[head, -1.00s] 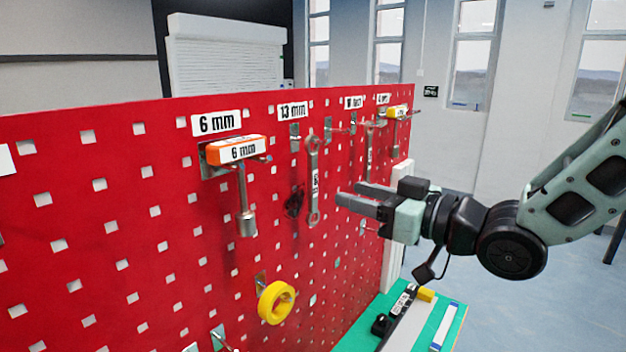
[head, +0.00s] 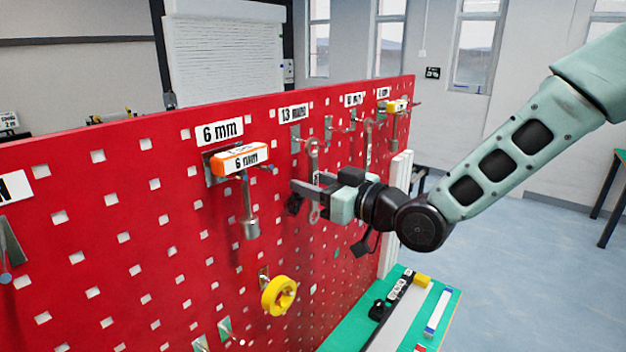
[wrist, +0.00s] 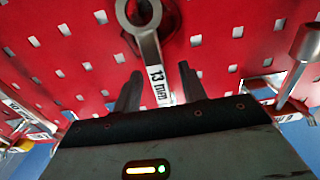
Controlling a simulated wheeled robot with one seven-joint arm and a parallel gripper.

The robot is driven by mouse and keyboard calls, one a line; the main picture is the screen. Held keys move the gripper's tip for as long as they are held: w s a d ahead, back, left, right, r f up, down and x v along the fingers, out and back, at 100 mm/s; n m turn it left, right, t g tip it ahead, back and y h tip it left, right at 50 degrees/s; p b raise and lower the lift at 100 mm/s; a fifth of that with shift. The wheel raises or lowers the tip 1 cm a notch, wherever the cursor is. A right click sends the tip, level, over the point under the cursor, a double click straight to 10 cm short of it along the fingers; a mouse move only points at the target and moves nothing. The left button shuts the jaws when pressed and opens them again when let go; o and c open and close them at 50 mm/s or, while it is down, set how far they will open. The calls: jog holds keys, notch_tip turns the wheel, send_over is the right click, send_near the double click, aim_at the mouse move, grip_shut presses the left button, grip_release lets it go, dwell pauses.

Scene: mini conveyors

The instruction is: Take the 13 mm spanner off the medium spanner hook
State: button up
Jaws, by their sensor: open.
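The 13 mm spanner (head: 313,155) hangs upright against the red pegboard on the medium spanner hook (head: 296,138), below a "13 mm" label. My gripper (head: 306,184) is at its shank in the head view, covering part of it. In the wrist view, the spanner (wrist: 151,52) runs down between the two fingers of my gripper (wrist: 160,82), with its "13 mm" marking facing me. The fingers are open, one on each side, with gaps to the shank.
A 6 mm tool (head: 240,158) with an orange-and-white handle hangs to the left. More tools hang further right, including a yellow-handled one (head: 396,106). A yellow ring (head: 278,296) hangs lower down. A green bench surface (head: 440,325) lies at lower right.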

grip_shut()
jog(key=shift+r, duration=0.1)
dwell(0.3)
